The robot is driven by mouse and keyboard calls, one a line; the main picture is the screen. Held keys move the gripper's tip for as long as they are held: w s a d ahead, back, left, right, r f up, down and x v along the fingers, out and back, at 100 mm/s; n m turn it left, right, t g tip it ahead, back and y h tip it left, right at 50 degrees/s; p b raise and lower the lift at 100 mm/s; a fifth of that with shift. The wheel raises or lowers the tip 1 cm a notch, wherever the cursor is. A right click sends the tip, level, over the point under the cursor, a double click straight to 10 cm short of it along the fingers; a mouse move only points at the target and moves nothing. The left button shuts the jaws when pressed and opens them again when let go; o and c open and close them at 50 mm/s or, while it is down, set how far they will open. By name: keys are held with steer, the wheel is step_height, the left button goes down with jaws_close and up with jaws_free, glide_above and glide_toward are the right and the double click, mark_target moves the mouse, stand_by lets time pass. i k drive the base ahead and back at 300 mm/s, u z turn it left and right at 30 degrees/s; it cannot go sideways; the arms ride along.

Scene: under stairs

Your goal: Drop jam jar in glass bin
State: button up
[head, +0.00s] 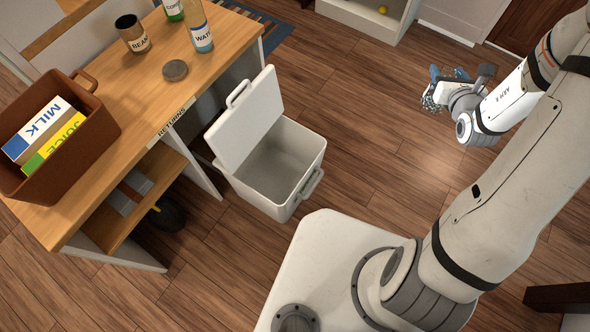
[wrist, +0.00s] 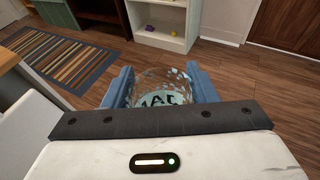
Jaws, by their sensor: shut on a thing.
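My gripper (head: 436,88) is at the upper right of the head view, held out above the wood floor. In the wrist view its blue fingers (wrist: 160,92) are shut on a clear glass jam jar (wrist: 161,88). The jar's pale label shows dark letters, partly cut off by my gripper. In the head view the jar (head: 430,98) is small and partly hidden by the fingers. A white bin (head: 301,189) stands on the floor left of my gripper, with its hinged lid up and its inside empty. I see no label on it that names it the glass bin.
A wooden table (head: 122,88) marked RETURNS stands left of the bin. It holds a brown crate (head: 92,128) with cartons, a BEANS can (head: 133,34), a grey disc (head: 175,70) and bottles. A white shelf (wrist: 163,40) stands beyond. Floor between gripper and bin is clear.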

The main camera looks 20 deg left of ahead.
mark_target(286, 187)
steer(key=z, duration=0.7)
steer(key=i, duration=0.1)
steer(key=u, duration=2.6)
steer(key=k, duration=0.9)
steer(key=u, duration=0.2)
steer(key=i, duration=0.9)
steer(key=z, duration=0.1)
